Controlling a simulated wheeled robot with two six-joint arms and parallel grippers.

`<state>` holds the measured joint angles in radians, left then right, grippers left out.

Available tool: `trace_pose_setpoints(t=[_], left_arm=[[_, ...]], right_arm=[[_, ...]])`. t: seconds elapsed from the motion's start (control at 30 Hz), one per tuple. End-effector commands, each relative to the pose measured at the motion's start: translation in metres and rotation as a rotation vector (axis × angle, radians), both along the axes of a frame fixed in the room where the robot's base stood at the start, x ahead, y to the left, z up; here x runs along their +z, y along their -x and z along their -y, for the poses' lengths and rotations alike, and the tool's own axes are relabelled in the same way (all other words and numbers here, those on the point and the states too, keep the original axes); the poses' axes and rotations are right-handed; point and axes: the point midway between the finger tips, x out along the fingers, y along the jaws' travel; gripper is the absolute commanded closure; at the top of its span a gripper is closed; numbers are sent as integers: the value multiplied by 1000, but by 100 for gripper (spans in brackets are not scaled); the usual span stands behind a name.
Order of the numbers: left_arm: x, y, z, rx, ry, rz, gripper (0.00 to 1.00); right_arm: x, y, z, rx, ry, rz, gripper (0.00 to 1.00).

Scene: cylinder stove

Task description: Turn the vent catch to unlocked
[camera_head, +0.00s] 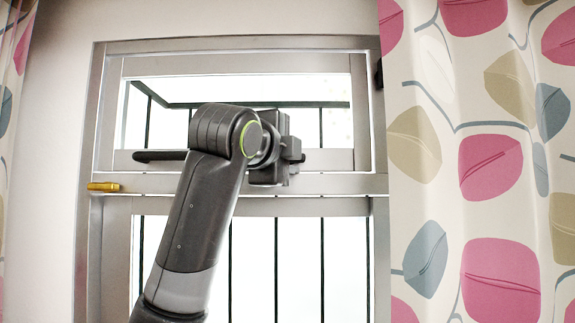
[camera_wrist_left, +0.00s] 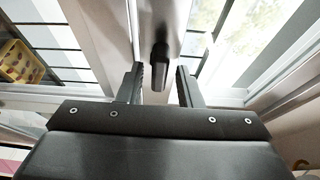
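The upper vent sash (camera_head: 240,162) sits in a grey-white window frame and looks closed. A dark bar-shaped handle (camera_head: 158,155) lies level along its lower rail, partly hidden behind my arm. A small gold catch (camera_head: 104,187) lies level on the frame at left, below the sash. I cannot tell for sure which is the vent catch. My left gripper (camera_head: 272,150) is close to the sash; its fingertips are hidden in the head view. In the left wrist view the left gripper (camera_wrist_left: 159,76) is open, with a dark handle (camera_wrist_left: 160,58) between its fingers and gaps on both sides.
A patterned curtain (camera_head: 480,160) hangs at right, close to the frame. Another curtain (camera_head: 14,60) edges the far left. A larger lower pane with dark vertical bars behind it (camera_head: 290,260) is below the vent. A yellow object (camera_wrist_left: 20,62) shows at left in the left wrist view.

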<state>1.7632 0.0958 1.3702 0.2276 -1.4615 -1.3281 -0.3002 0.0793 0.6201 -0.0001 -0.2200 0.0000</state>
Motion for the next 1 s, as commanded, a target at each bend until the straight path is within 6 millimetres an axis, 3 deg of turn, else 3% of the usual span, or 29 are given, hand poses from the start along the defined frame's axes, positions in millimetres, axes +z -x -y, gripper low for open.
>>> trace_pose_setpoints(t=[0.37, 1.0], left_arm=[[-5, -1, 1, -2, 45, -11, 64], [-4, -1, 2, -4, 660, -7, 64]], right_arm=[[-2, 0, 1, 1, 1, 0, 64], [-7, 0, 1, 1, 1, 0, 64]])
